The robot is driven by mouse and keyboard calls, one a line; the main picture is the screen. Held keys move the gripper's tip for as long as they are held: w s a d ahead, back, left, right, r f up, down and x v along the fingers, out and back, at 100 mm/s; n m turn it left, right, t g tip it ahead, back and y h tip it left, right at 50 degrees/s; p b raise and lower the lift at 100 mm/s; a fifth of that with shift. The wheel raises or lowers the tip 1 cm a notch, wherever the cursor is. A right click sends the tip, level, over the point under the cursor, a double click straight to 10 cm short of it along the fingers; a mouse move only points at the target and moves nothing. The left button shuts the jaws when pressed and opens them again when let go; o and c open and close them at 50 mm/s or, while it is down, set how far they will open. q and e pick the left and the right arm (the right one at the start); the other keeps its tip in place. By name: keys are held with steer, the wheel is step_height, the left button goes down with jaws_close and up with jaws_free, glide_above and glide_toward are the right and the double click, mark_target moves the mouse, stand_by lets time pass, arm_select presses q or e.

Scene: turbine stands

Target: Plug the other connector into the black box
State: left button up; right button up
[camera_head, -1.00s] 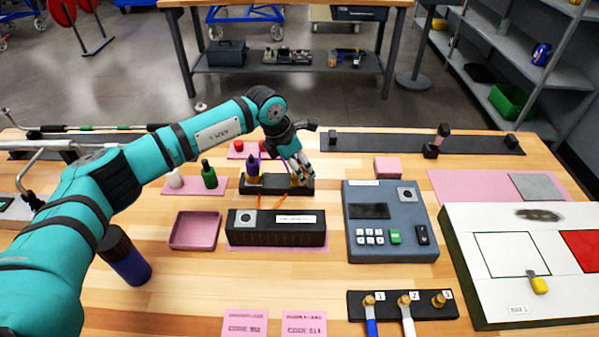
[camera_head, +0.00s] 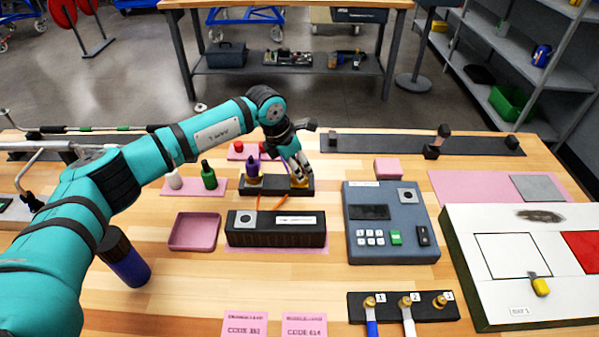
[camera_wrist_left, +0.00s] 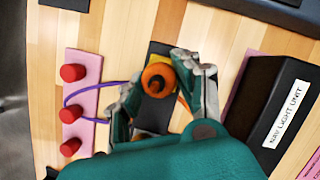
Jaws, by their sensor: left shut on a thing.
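A purple connector (camera_head: 253,168) stands at the stand's left end. My left gripper (camera_head: 300,180) is at the stand's right end, pointing down, its fingers shut on an orange connector (camera_wrist_left: 157,78). The fingers hide most of that connector in the head view. Orange cable pieces lie between stand and box. My right gripper is out of view.
A pink tray (camera_head: 193,231) is left of the box and a grey-blue keypad unit (camera_head: 388,240) right of it. Green and white bottles (camera_head: 208,175) stand left of the dark stand. Red caps (camera_wrist_left: 72,110) sit on a pink strip.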

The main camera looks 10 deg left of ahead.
arm_select(q)
steer(key=shift+r, duration=0.4)
jaws_close()
steer(key=shift+r+p, duration=0.25)
steer(key=shift+p, duration=0.1)
steer(key=shift+r, duration=0.1)
steer(key=shift+r+p, duration=0.75)
steer(key=shift+r, duration=0.6)
